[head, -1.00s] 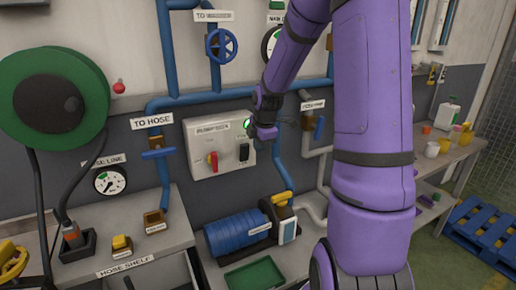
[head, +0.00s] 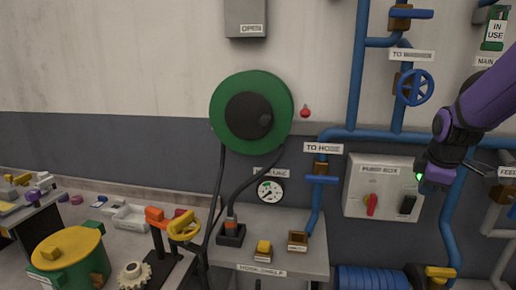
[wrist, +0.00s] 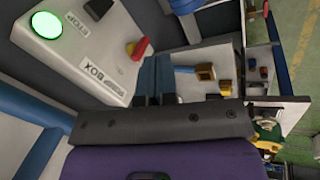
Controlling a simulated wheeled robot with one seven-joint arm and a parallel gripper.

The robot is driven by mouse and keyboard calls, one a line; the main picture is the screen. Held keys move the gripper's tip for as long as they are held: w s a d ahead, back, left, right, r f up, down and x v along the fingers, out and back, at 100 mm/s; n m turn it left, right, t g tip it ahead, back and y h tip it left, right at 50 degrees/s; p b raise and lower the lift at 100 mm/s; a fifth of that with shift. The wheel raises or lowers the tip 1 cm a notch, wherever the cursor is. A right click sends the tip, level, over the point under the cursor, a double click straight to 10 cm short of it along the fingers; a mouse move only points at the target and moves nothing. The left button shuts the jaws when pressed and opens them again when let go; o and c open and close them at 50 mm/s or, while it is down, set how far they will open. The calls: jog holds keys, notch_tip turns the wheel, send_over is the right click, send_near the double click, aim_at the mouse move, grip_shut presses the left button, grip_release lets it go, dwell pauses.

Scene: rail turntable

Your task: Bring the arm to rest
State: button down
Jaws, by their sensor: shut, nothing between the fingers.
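My purple arm reaches in from the right edge in the head view. My gripper (head: 436,182) is in front of the right edge of the white pump box (head: 382,190), close to its lit green lamp (head: 420,177). I cannot tell whether it touches the box. The box carries a red switch handle (head: 372,204), pointing up and down, and a black switch (head: 407,205). In the wrist view my gripper's fingers (wrist: 155,80) are together and empty, and the green lamp (wrist: 46,25) glows beside them.
Blue pipes with a handwheel (head: 413,87) run around the box. A green hose reel (head: 251,112) hangs to the left above the hose shelf (head: 262,248). A green pot with a yellow lid (head: 68,256) and a bench with small parts are at far left.

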jog(key=s+a+r+m, duration=0.3)
jog(key=s+a+m, duration=0.1)
jog(key=s, duration=0.3)
jog(key=s+a+r+m+t, duration=0.1)
jog(key=s+a+r+m, duration=0.2)
jog(key=s, duration=0.4)
jog(key=s+a+r+m+y, duration=0.1)
jog(key=s+a+r+m, duration=0.3)
jog(key=s+a, duration=0.2)
jog(key=shift+s+a+r+m+t, duration=0.15)
jog(key=shift+s+r+m+t, duration=0.15)
jog(key=shift+s, duration=0.6)
